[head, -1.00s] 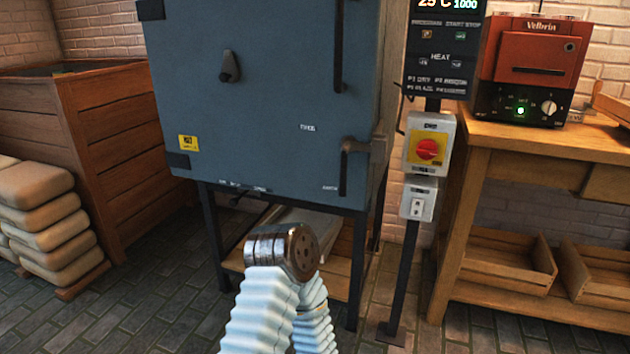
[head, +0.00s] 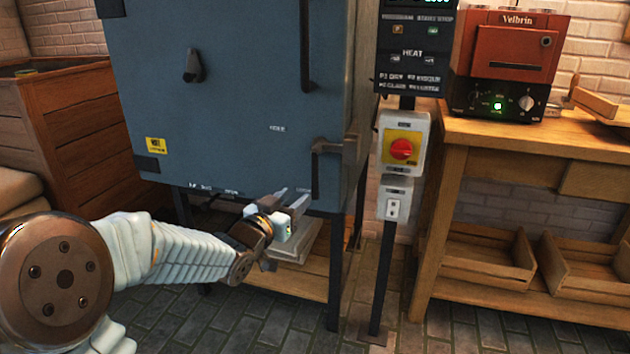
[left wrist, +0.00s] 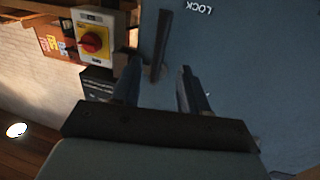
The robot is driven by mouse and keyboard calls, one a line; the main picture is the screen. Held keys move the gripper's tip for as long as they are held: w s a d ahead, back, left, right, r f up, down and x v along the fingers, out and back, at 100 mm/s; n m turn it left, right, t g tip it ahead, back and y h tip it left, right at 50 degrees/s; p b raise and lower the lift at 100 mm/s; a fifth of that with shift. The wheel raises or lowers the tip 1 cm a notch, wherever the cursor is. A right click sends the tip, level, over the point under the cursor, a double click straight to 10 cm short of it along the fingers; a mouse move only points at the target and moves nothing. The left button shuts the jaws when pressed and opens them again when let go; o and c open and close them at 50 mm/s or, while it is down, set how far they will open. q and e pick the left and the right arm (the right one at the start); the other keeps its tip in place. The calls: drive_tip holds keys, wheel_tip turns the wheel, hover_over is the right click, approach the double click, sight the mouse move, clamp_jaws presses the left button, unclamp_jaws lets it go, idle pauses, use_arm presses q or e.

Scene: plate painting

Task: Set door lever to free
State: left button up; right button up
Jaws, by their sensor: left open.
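The kiln door (head: 230,100) is blue-grey and looks shut. Its dark door lever (head: 316,175) hangs straight down from a mount at the door's lower right. A "LOCK" label (left wrist: 197,6) shows near the lever in the left wrist view; in the head view it is a small blurred mark (head: 277,128). Another small label beside the lever's lower end is too blurred to read. My left gripper (head: 292,198) is open and empty, just below and left of the lever. In the left wrist view the lever (left wrist: 161,45) stands beyond the gap between the fingers (left wrist: 158,88), apart from them. My right gripper is not in view.
A switch box with a red knob (head: 402,150) stands on a post right of the kiln, with a socket box (head: 395,200) below. A wooden bench (head: 540,138) holds a red device (head: 512,60). A long dark handle (head: 305,45) is higher on the door.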

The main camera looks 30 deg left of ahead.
sight(313, 182)
use_arm(q)
drive_tip(key=w, duration=1)
drive_tip(key=shift+w+a+f+p, duration=0.1)
drive_tip(key=shift+w+a+p, duration=0.15)
drive_tip(key=shift+w+p, duration=0.1)
drive_tip(key=shift+c, duration=0.4)
clamp_jaws()
